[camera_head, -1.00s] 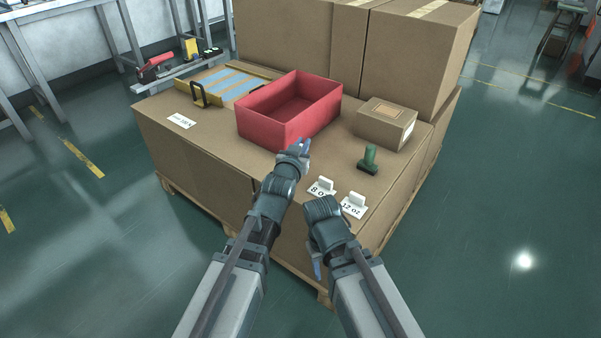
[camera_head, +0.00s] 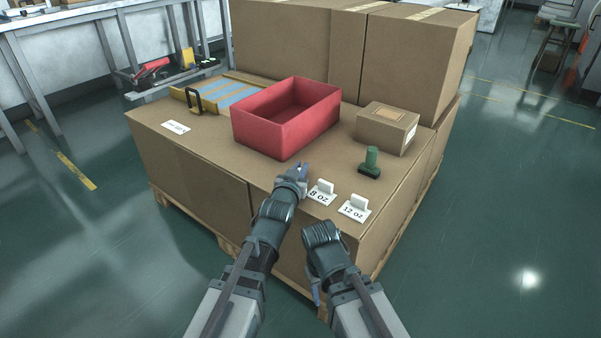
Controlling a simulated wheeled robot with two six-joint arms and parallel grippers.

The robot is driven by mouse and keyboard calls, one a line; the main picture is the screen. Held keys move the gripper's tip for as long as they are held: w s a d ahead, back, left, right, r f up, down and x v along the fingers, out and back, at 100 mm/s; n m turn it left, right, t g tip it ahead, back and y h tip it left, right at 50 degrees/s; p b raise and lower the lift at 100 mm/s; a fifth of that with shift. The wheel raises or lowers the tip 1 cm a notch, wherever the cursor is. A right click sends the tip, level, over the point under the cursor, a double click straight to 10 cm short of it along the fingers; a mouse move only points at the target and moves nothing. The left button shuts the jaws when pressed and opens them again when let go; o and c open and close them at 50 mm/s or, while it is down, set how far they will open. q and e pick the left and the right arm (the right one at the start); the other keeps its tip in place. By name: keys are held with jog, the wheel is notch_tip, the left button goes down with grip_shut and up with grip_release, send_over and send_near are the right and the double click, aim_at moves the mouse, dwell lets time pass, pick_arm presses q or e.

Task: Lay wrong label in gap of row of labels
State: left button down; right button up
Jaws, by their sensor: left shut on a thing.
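Two white labels with upright tabs stand in a row near the front right edge of the big carton: the "8 OZ" label (camera_head: 320,197) and the "12 OZ" label (camera_head: 355,212). My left gripper (camera_head: 304,170) is low over the carton top, just left of and behind the "8 OZ" label. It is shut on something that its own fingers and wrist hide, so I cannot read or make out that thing. My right gripper (camera_head: 316,294) hangs down in front of the carton's front edge; its fingers are mostly hidden.
A red open bin (camera_head: 270,133) stands behind my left gripper. A green-handled stamp (camera_head: 370,164) and a small carton (camera_head: 386,130) are to the right. A white card (camera_head: 176,127) lies at the left, near a yellow-edged tray (camera_head: 190,97). Large cartons (camera_head: 420,55) rise behind.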

pick_arm(q)
jog(key=c, duration=1.3)
grip_release()
jog(key=shift+f, duration=0.15)
jog(key=shift+c, duration=0.2)
jog(key=o, duration=0.4)
jog(key=shift+o, duration=0.2)
